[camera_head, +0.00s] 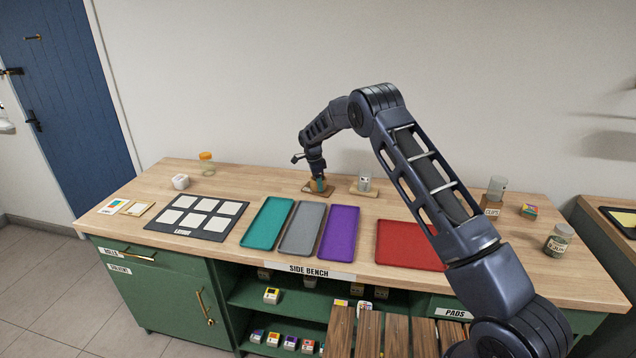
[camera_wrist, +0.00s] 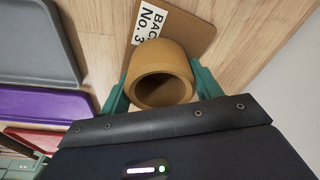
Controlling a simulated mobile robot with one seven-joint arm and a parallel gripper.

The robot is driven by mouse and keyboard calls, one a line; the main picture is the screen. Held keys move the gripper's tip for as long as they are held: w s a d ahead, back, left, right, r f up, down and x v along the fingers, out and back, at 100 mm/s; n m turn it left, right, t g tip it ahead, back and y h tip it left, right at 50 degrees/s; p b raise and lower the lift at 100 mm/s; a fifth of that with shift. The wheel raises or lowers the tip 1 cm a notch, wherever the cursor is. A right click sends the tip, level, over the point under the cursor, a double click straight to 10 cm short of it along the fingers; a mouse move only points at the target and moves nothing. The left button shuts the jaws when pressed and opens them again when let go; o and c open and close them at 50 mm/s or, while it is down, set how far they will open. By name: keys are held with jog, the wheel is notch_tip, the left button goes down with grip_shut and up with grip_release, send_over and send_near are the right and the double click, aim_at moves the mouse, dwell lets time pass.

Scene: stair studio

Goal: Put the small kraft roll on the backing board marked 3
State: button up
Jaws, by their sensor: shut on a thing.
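The small kraft roll (camera_wrist: 160,75) is a brown hollow cylinder, seen end-on in the wrist view. My gripper (camera_wrist: 158,92) is shut on it, with a green finger on each side. In the head view my gripper (camera_head: 317,183) points down at the back of the bench. The backing board marked 3 (camera_wrist: 193,28) is a brown board with a white "No. 3" label, partly hidden by the roll. In the head view this board (camera_head: 307,188) lies beneath my gripper. The roll is over or on the board; I cannot tell whether they touch.
A lighter board (camera_head: 371,193) with a grey cylinder (camera_head: 364,181) stands just right of my gripper. Teal (camera_head: 267,223), grey (camera_head: 302,228), purple (camera_head: 339,233) and red (camera_head: 408,246) trays lie in front. An orange-lidded jar (camera_head: 207,163) stands at the back left. The wall is behind.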

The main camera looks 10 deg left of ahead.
jog(key=shift+f, duration=0.1)
jog(key=o, duration=1)
